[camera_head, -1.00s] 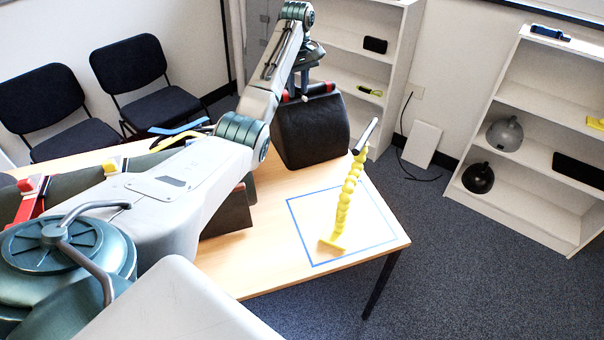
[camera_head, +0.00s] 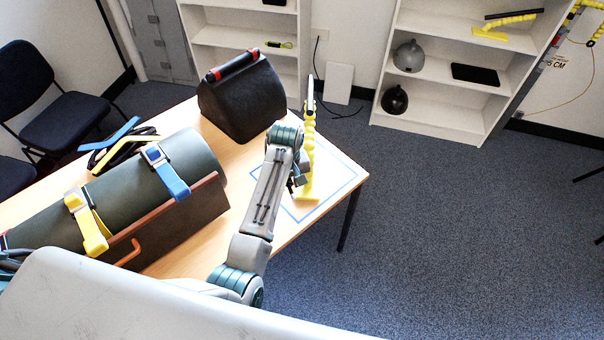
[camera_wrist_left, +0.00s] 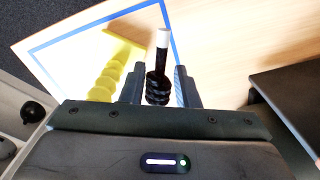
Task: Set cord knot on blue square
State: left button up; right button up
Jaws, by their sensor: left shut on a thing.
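The blue square (camera_head: 337,200) is a blue outline on the wooden table's right end. A yellow beaded stand (camera_head: 310,165) with a dark rod at its top stands upright inside it. The stand also shows at the left in the left wrist view (camera_wrist_left: 105,80). My left gripper (camera_head: 298,178) is beside the stand, on its left. In the left wrist view it (camera_wrist_left: 158,84) is shut on a black cord knot (camera_wrist_left: 157,92) with a white tip pointing away. The knot appears against the square, close to one blue edge; its height is unclear. My right gripper is out of view.
A black bag-like block with a red-ended handle (camera_head: 240,95) stands behind the arm. A dark green roll (camera_head: 140,185) with blue and yellow straps lies at the table's left. Shelves (camera_head: 455,60) stand beyond, with open carpet at right.

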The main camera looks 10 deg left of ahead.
aim_at(290, 189)
pick_arm(q)
notch_tip(290, 189, down, 6)
jog(key=shift+d+p, duration=0.15)
jog(key=shift+p, duration=0.55)
notch_tip(290, 189, down, 3)
jog(key=shift+s+f+p, duration=0.1)
jog(key=shift+p, duration=0.25)
jog(key=shift+f, duration=0.45)
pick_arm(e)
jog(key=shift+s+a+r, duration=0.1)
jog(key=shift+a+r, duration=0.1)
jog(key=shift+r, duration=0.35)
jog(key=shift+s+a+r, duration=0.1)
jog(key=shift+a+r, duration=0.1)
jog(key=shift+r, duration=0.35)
pick_arm(q)
jog(key=shift+f, duration=0.1)
jog(key=o, duration=1.1)
jog(key=shift+c, duration=0.2)
